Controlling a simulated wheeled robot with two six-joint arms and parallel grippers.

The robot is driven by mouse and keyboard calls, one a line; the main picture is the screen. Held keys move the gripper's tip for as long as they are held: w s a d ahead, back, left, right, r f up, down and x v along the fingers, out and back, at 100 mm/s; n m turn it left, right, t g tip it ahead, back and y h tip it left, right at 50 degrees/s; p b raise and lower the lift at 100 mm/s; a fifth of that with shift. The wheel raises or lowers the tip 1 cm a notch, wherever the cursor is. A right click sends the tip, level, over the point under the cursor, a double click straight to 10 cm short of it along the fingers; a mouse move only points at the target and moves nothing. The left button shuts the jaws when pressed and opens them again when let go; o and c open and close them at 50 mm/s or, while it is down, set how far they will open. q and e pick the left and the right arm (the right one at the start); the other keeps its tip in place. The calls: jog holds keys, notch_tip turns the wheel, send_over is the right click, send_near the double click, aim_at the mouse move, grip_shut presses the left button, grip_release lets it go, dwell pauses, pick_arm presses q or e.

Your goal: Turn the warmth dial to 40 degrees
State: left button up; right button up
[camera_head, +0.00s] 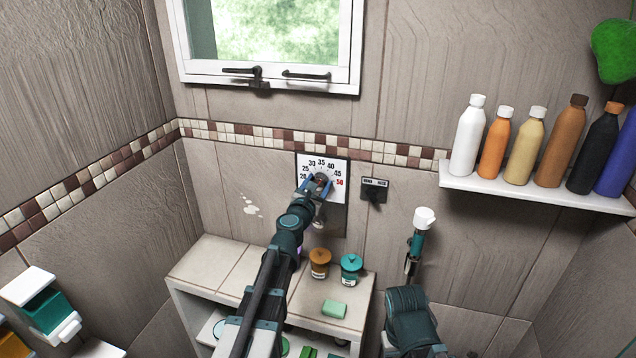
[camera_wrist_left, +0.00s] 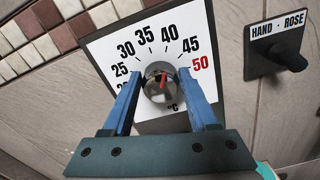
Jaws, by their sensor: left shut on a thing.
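The warmth dial is a white scale plate (camera_head: 333,168) on the tiled wall, marked from 20 to 50, with 50 in red. In the left wrist view, its round metal knob (camera_wrist_left: 160,92) has a red pointer mark, which points roughly up towards the 35 to 40 part of the scale; the exact reading is hard to tell. My left gripper (camera_head: 319,184) is shut on the knob, with one blue finger on each side, as the left wrist view also shows (camera_wrist_left: 160,78). Part of my right arm shows at lower right in the head view, but its fingers do not.
A HAND/ROSE switch (camera_head: 374,190) is right of the dial. A white-headed hand shower (camera_head: 424,218) hangs further right. A shelf (camera_head: 480,184) holds several bottles. Below the dial, a ledge (camera_head: 210,262) holds two jars (camera_head: 320,262) (camera_head: 351,268) and green soap (camera_head: 334,308).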

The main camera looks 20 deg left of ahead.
pick_arm(q)
jog(key=shift+a, duration=0.1)
jog(key=o, duration=1.4)
jog(key=shift+c, duration=0.2)
jog(key=shift+s, duration=0.1)
